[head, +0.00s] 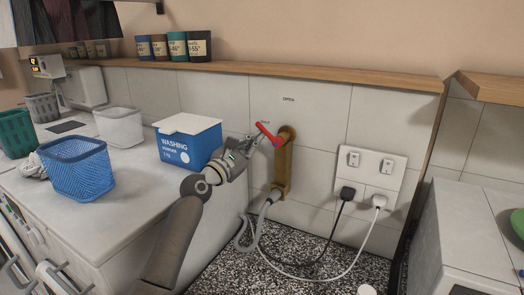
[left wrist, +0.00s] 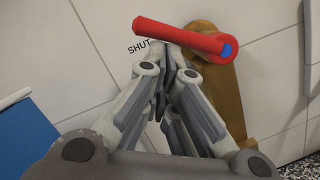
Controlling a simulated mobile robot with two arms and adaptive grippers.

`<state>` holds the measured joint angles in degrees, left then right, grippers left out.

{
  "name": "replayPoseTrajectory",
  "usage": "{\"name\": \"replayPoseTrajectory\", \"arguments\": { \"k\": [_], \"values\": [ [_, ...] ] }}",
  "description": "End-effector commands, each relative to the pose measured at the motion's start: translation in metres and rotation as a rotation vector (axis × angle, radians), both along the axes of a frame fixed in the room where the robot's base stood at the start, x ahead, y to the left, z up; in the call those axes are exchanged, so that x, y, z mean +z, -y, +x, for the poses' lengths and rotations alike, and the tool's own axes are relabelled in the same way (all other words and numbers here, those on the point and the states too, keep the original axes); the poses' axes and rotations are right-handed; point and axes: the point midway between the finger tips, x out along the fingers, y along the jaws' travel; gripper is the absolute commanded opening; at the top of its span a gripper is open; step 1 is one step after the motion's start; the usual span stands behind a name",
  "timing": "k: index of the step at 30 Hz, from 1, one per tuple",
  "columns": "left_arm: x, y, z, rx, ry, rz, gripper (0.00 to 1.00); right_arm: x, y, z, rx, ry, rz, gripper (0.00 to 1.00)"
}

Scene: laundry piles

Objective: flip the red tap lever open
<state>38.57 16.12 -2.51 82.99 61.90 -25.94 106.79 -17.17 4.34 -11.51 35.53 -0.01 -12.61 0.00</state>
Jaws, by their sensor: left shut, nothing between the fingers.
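The red tap lever (head: 267,133) is on a brass tap (head: 283,172) on the tiled wall. In the head view it slants up and left from its pivot, with its end close to the small wall label; "OPEN" is printed higher up. In the left wrist view the red lever (left wrist: 182,37) lies across the top with its free end left, above the word "SHUT" (left wrist: 139,47). My left gripper (head: 253,143) is shut and empty, its tips just below the lever. Whether they touch it cannot be told. My right gripper is not in view.
A blue and white washing powder box (head: 187,143) stands on the counter left of the tap. A grey hose (head: 262,210) hangs below the tap. Plugs and cables (head: 347,193) sit right of it. A wooden ledge (head: 300,78) runs above.

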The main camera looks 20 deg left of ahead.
Motion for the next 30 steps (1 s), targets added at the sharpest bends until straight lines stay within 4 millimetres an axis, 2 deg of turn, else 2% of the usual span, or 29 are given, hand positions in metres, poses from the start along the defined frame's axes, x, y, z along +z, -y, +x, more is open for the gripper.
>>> {"name": "replayPoseTrajectory", "arguments": {
  "k": [5,15,30],
  "values": [
    [0.009,-0.001,0.000,0.000,0.017,0.089,0.00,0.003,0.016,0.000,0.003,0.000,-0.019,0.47],
    [0.030,0.004,-0.001,0.000,0.071,0.358,0.00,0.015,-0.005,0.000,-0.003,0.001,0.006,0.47],
    [0.058,0.021,-0.004,-0.002,0.155,0.793,0.00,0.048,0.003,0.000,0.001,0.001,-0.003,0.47]
  ]
}}
